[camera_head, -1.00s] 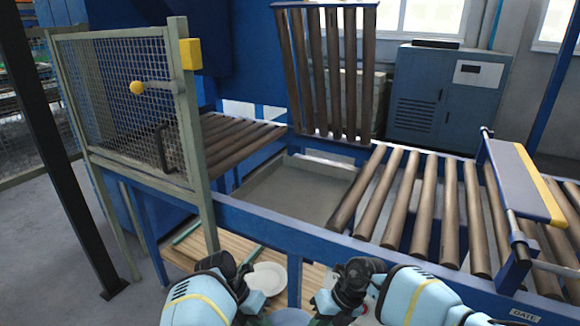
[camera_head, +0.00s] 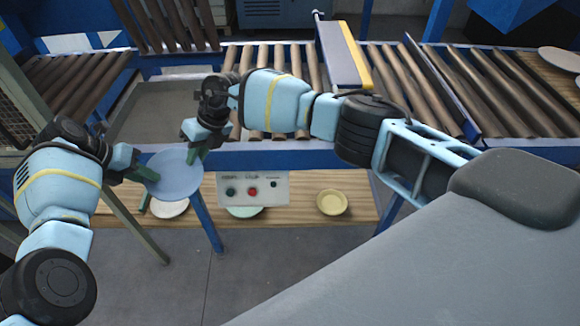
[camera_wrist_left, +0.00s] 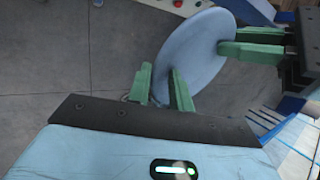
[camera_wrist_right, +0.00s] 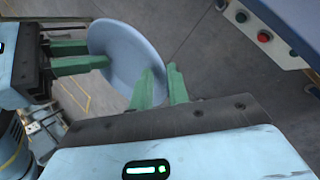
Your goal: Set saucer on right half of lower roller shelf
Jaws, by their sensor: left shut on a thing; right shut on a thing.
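A pale blue saucer (camera_head: 177,176) is held in the air in front of the frame, tilted toward the head camera. My left gripper (camera_head: 149,173) is shut on its left rim and my right gripper (camera_head: 194,156) on its upper right rim. Both wrist views show the saucer (camera_wrist_left: 200,48) (camera_wrist_right: 125,58) gripped from two sides. A wooden lower shelf (camera_head: 290,205) lies under the blue frame, behind the saucer. The roller conveyor (camera_head: 305,65) is above it. Which surface is the lower roller shelf I cannot tell.
On the lower shelf are a white plate (camera_head: 168,208), a partly hidden green plate (camera_head: 245,212) and a yellow bowl-like plate (camera_head: 332,203). A button panel (camera_head: 253,190) hangs before it. A blue leg (camera_head: 206,220) stands near the saucer. A gate bar (camera_head: 342,50) crosses the rollers.

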